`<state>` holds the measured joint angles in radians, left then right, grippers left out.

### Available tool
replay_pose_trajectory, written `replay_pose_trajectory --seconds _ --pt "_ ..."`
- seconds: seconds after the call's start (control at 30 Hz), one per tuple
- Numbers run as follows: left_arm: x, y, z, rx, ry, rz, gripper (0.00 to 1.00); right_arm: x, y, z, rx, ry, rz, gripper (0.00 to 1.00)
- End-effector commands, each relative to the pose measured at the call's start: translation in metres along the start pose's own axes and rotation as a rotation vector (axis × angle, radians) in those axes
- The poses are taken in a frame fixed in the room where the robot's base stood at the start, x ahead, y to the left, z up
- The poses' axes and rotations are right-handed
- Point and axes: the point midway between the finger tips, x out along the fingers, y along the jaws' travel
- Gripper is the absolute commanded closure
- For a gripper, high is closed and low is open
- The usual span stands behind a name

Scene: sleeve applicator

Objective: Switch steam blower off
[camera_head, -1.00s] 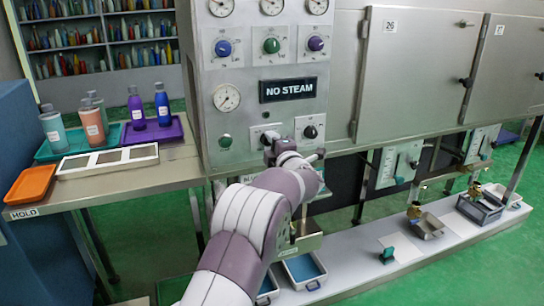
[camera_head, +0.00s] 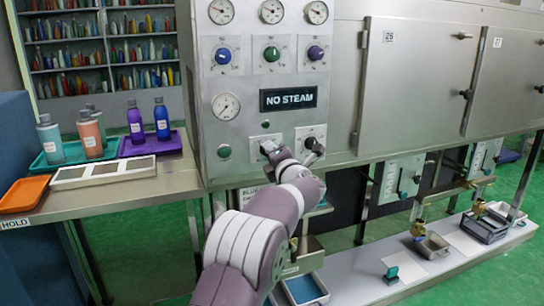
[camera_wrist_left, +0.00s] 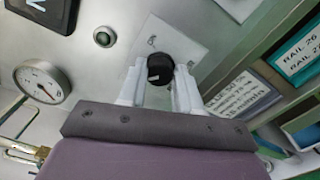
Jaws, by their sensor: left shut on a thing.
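The grey control panel (camera_head: 240,75) carries dials, coloured knobs and a sign reading NO STEAM (camera_head: 288,97). Two lower knobs sit on white plates below the sign. My left gripper (camera_wrist_left: 160,76) is shut on the left one, a black knob (camera_wrist_left: 161,67), with a white finger on either side. A small white mark shows on the knob's face. In the head view my left gripper (camera_head: 271,150) largely hides this knob. The right lower knob (camera_head: 311,142) is dark and partly covered by the gripper. I cannot read the knob labels. My right gripper is not in view.
A small round indicator (camera_head: 265,124) sits above the held knob and a gauge (camera_head: 227,106) is at its upper left. A side table (camera_head: 110,195) holds bottles on trays and an orange tray (camera_head: 23,194). Closed cabinet doors (camera_head: 415,80) stand right of the panel.

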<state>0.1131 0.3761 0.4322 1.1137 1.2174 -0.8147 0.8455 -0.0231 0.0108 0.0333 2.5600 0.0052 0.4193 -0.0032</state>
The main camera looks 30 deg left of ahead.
Motion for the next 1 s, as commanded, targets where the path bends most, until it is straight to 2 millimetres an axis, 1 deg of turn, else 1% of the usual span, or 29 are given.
replay_pose_trajectory --seconds 0.23,0.27,0.3,0.33,0.6,0.67,0.73,0.77,0.87,1.0 --pt "0.000 -0.001 -0.001 0.000 0.001 -0.002 0.97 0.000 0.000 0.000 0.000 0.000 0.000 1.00" --pt "0.000 -0.001 -0.001 0.000 0.001 -0.002 0.60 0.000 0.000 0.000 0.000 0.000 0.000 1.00" --pt "0.000 -0.001 -0.001 0.000 0.001 -0.002 0.47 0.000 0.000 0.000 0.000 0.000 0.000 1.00" --pt "0.000 -0.001 -0.001 0.000 0.001 -0.002 0.41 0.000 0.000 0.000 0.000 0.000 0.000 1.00" --pt "-0.001 -0.001 0.000 0.000 0.000 -0.001 0.41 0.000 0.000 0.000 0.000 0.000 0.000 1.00" --pt "-0.003 0.000 0.000 0.000 0.000 -0.001 0.41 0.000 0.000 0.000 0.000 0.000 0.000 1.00" --pt "-0.011 0.000 0.001 -0.001 -0.001 -0.002 0.41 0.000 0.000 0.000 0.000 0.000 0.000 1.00" --pt "-0.017 0.000 0.001 0.000 -0.002 -0.002 0.41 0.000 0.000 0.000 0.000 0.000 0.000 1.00" --pt "-0.041 0.001 0.001 0.000 -0.003 -0.002 0.41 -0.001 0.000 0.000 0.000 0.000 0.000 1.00" --pt "-0.080 0.000 0.001 0.001 -0.004 -0.003 0.41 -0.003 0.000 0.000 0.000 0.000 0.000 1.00"
